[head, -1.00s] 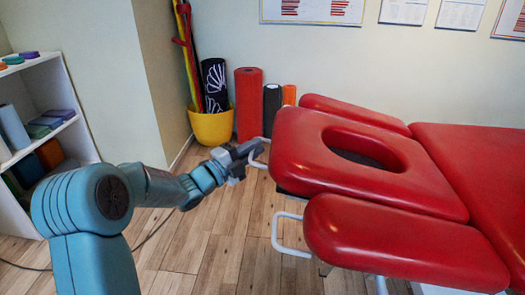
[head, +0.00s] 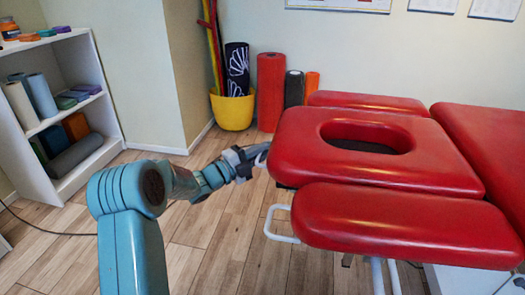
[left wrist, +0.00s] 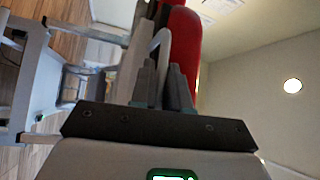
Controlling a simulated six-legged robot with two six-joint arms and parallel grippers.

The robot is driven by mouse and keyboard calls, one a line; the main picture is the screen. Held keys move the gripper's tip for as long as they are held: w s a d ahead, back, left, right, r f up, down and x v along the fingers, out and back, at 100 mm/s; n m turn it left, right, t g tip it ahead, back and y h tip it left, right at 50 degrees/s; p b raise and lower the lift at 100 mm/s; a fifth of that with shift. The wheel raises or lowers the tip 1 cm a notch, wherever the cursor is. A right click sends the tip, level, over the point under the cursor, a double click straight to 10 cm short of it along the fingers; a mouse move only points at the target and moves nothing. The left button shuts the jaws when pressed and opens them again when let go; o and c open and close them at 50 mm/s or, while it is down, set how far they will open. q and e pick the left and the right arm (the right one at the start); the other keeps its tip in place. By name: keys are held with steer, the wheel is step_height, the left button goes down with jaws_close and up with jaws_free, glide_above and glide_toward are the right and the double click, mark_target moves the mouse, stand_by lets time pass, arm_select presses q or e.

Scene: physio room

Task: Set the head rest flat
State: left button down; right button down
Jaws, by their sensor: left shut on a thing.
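The head rest (head: 300,150) is a red pad with an oval face hole, at the end of the red couch (head: 490,135). Its top looks close to level with the couch, but I cannot tell whether it is exactly flat. A white handle loop (head: 262,158) sticks out from its left end. My left gripper (head: 258,153) is shut on this handle. In the left wrist view the handle (left wrist: 160,45) runs between the two fingers (left wrist: 163,88), with the red pad (left wrist: 185,45) just beyond. My right gripper is out of view.
A red side pad (head: 400,222) with its own white handle (head: 275,225) lies in front; another (head: 370,102) lies behind. A yellow bucket (head: 232,110) and rolls (head: 271,90) stand by the wall. A white shelf (head: 115,120) is at left. Wooden floor between is clear.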

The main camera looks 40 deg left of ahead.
arm_select(q)
steer(key=c, duration=1.2)
jaws_free()
steer(key=shift+r, duration=0.1)
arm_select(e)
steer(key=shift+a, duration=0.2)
